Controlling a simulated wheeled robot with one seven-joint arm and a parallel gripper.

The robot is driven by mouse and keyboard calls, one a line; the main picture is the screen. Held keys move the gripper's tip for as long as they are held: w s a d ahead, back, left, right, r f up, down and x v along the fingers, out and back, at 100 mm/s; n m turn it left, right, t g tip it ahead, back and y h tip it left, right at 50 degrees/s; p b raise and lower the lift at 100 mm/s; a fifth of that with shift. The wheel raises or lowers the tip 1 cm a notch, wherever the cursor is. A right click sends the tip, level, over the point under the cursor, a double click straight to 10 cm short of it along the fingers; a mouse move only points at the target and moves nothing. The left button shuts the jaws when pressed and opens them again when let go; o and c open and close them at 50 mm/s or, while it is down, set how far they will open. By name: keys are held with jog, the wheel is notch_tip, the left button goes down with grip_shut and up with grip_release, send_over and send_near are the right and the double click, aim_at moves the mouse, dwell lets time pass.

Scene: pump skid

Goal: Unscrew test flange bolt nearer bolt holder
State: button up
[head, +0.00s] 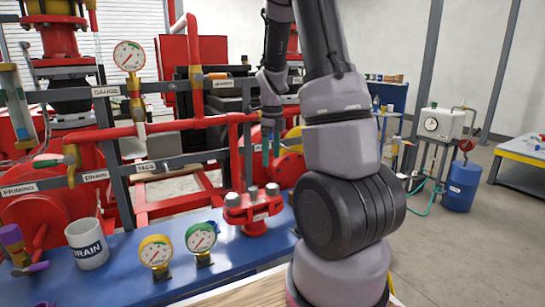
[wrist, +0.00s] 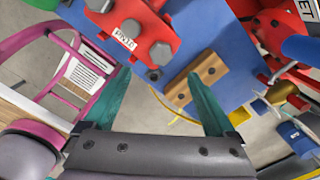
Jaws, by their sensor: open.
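The red test flange (head: 252,212) stands on the blue bench, with grey bolts on top. In the wrist view the flange (wrist: 150,22) is at the top, with a white label and grey bolt heads. The bolt nearer the wooden block (wrist: 161,53) is at the flange's lower right corner. The wooden block with dark holes, which looks like the bolt holder (wrist: 208,72), lies right of it on the blue surface. My gripper (head: 270,160) hangs above the flange, teal fingers apart and empty. In the wrist view my gripper (wrist: 159,74) frames the space just below that bolt, apparently without touching it.
Two gauges (head: 155,252) (head: 201,238) and a white mug (head: 87,245) stand on the bench (head: 222,270), left of the flange. Red pipes (head: 190,120) and labelled rails run behind. My arm hides the bench's right side. Open floor and a blue drum (head: 461,187) are farther right.

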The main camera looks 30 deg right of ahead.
aim_at(272, 185)
jog(key=shift+m, duration=0.3)
notch_tip(272, 185, down, 12)
jog(key=shift+w+d+r, duration=0.1)
jog(key=shift+d+r, duration=0.05)
grip_shut()
jog(key=n, duration=1.5)
